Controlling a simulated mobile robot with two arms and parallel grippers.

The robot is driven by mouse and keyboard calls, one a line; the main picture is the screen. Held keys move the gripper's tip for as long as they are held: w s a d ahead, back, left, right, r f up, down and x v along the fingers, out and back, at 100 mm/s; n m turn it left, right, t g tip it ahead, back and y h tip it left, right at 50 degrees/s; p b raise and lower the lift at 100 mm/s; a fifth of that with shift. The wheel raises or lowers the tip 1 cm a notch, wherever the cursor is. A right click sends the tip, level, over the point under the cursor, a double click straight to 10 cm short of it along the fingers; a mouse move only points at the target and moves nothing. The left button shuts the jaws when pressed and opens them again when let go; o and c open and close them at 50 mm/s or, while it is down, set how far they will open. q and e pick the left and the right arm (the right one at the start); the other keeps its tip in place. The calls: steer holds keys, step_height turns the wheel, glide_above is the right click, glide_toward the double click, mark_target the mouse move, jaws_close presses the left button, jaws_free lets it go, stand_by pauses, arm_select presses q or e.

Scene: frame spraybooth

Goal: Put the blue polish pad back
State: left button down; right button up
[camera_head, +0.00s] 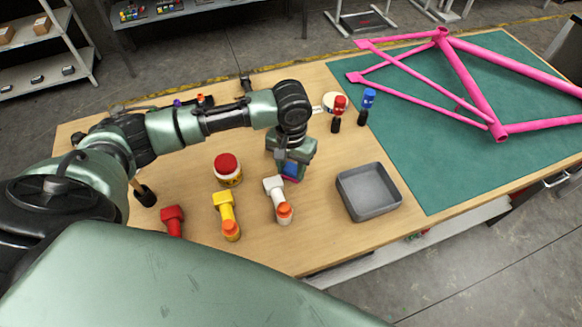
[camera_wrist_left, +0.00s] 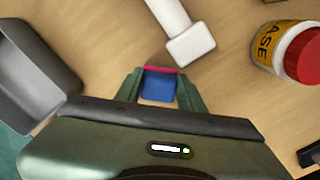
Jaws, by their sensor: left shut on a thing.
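The blue polish pad (camera_head: 291,170) has a red-pink edge and shows just under my left gripper (camera_head: 292,161) in the head view. In the left wrist view the pad (camera_wrist_left: 158,87) sits between the two fingers of my left gripper (camera_wrist_left: 160,84), which are shut on it. The gripper points down over the wooden table, left of the grey tray and behind the white tool. I cannot tell whether the pad touches the table. My right gripper is not in view.
A grey open tray (camera_head: 368,190) looks empty. White (camera_head: 275,187), yellow (camera_head: 225,205) and red (camera_head: 172,218) tools stand in front, with a red-lidded grease jar (camera_head: 228,168). Red (camera_head: 338,107) and blue (camera_head: 367,99) tools stand behind. A pink frame (camera_head: 466,80) lies on a green mat (camera_head: 440,185).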

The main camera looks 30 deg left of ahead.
mark_target(291, 171)
arm_select(q)
steer(key=c, duration=0.9)
jaws_free()
steer(key=shift+o, duration=0.2)
steer(key=shift+r, duration=0.1)
step_height(291, 171, up, 12)
steer(key=b, duration=0.1)
